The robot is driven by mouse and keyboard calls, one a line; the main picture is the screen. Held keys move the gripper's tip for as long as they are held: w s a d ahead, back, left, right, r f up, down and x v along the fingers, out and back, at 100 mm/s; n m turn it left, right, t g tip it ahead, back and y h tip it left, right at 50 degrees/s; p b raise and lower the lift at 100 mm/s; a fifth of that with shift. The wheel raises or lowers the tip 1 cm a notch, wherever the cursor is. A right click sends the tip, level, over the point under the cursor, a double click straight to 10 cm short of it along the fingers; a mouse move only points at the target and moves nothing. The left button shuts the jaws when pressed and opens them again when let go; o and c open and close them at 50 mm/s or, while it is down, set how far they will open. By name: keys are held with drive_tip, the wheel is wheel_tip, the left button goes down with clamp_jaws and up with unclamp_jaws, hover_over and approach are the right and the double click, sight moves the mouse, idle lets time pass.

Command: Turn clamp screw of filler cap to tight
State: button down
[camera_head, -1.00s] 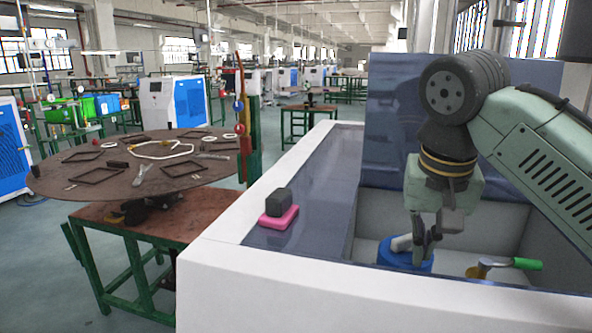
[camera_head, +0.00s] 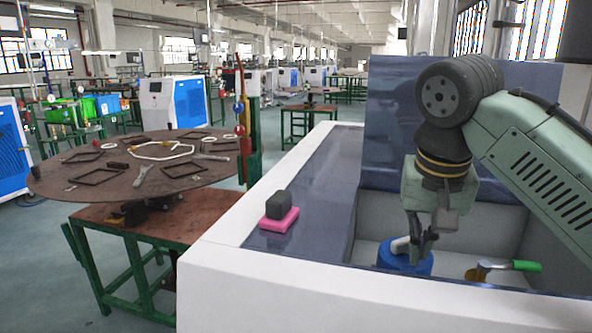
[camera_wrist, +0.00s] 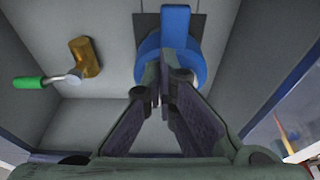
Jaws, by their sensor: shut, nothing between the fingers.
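The filler cap is a round blue piece (camera_head: 405,262) in the recess of the white housing. It also shows in the wrist view (camera_wrist: 196,62), with a blue bar (camera_wrist: 175,25) at its top. A pale, short bar (camera_head: 400,245) shows on top of the cap in the head view; I cannot tell whether it is the clamp screw. My gripper (camera_head: 422,258) points down at the cap. In the wrist view my fingertips (camera_wrist: 165,62) are together over the cap and hide its middle. I cannot tell whether they touch it.
A green-handled crank (camera_head: 525,265) on a brass fitting (camera_head: 476,272) sits right of the cap. The recess walls (camera_head: 490,220) surround both. A dark block on a pink pad (camera_head: 280,220) lies on the housing's left ledge. A round table (camera_head: 130,180) stands farther left.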

drive_tip(key=shift+a+p, duration=0.65)
drive_tip(key=shift+p, duration=0.1)
drive_tip(key=shift+w+a, duration=0.3)
drive_tip(key=shift+a, duration=0.3)
idle(0.4)
drive_tip(key=shift+s+a, duration=0.2)
drive_tip(key=shift+s, duration=0.05)
drive_tip(key=w+v, duration=0.1)
drive_tip(key=v, duration=0.4)
drive_tip(key=shift+d+r, duration=0.15)
drive_tip(key=shift+r, duration=0.4)
